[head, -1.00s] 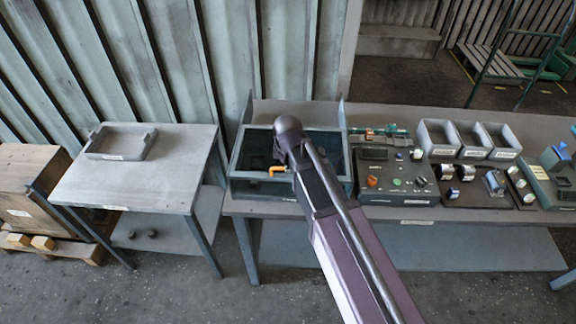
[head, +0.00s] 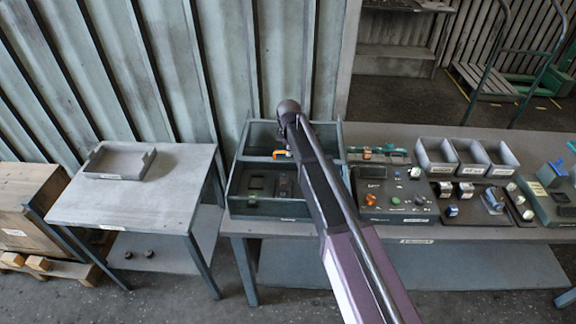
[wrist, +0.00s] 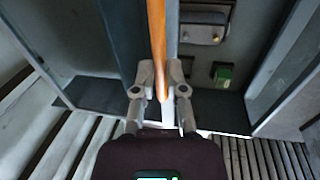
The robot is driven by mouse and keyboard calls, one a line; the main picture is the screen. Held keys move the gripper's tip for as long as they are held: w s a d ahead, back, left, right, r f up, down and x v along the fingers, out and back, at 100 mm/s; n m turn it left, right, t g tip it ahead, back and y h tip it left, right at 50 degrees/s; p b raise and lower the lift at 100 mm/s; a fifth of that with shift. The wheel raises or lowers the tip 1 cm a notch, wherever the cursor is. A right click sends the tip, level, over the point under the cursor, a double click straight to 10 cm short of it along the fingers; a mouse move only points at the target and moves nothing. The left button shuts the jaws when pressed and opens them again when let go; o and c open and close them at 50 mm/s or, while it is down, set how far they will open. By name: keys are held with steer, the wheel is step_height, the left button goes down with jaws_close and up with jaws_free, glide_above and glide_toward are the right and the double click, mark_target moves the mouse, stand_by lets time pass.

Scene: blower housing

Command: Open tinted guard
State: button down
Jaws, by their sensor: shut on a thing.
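The grey guard housing (head: 265,209) sits at the left end of the bench. Its front part shows an uncovered interior with dark modules (head: 257,184). The tinted guard itself is hard to make out and seems to stand raised, nearly edge-on. Its orange handle (head: 281,154) shows beside my arm at mid-depth of the housing. In the wrist view the orange handle (wrist: 157,40) runs between the fingers of my gripper (wrist: 161,92), which is shut on it. A green button (wrist: 223,76) shows inside the housing at right. In the head view my arm hides the fingers and the housing's right side.
A control panel (head: 393,201) with knobs and buttons stands close right of the housing. Grey bins (head: 437,158) and more devices lie farther right. A side table (head: 125,202) with a shallow tray (head: 118,163) stands left. The ribbed wall (head: 225,75) rises behind.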

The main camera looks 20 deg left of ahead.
steer(key=w, duration=0.2)
steer(key=w+a, duration=0.1)
steer(key=w, duration=0.3)
steer(key=shift+w+a, duration=0.1)
steer(key=shift+a, duration=0.15)
steer(key=c, duration=0.7)
jaws_free()
